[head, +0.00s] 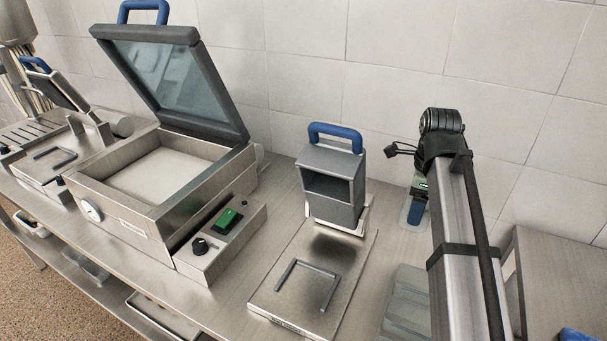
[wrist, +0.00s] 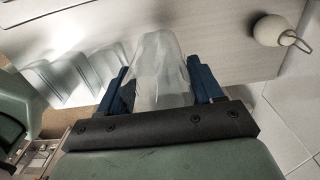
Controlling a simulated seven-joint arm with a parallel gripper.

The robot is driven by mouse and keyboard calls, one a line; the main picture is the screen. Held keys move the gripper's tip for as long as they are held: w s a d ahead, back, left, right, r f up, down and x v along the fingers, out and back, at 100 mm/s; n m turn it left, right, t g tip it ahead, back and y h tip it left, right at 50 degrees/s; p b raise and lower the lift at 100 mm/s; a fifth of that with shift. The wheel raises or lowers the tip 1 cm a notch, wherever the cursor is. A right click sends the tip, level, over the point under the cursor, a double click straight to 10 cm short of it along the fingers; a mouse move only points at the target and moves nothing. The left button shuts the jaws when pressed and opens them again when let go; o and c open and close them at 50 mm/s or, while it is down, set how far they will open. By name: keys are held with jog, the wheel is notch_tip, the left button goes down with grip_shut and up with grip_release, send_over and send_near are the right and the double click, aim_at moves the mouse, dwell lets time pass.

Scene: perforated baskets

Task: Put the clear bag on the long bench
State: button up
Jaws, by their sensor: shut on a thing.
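My gripper (head: 416,212) is mostly hidden behind my arm in the head view. In the wrist view its two blue fingers (wrist: 160,72) are closed around a clear bag (wrist: 160,62), which is translucent and pale. A sliver of this bag also shows below the fingers in the head view. The long bench (head: 276,205) is a steel counter along the tiled wall, and the bag is over its right part. I cannot tell whether the bag touches the bench. It shows pale behind the bag in the wrist view (wrist: 228,45).
Several more clear bags (head: 408,300) stand in a row on the bench, left of my gripper in the wrist view (wrist: 75,75). A blue-handled press (head: 332,185) and a large lidded machine (head: 160,190) stand leftward. A round white object (wrist: 268,30) lies right.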

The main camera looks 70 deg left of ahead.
jog(key=shift+f, duration=5)
jog(key=shift+f, duration=0.1)
jog(key=o, duration=1)
notch_tip(320, 180, up, 12)
jog(key=shift+r, duration=0.15)
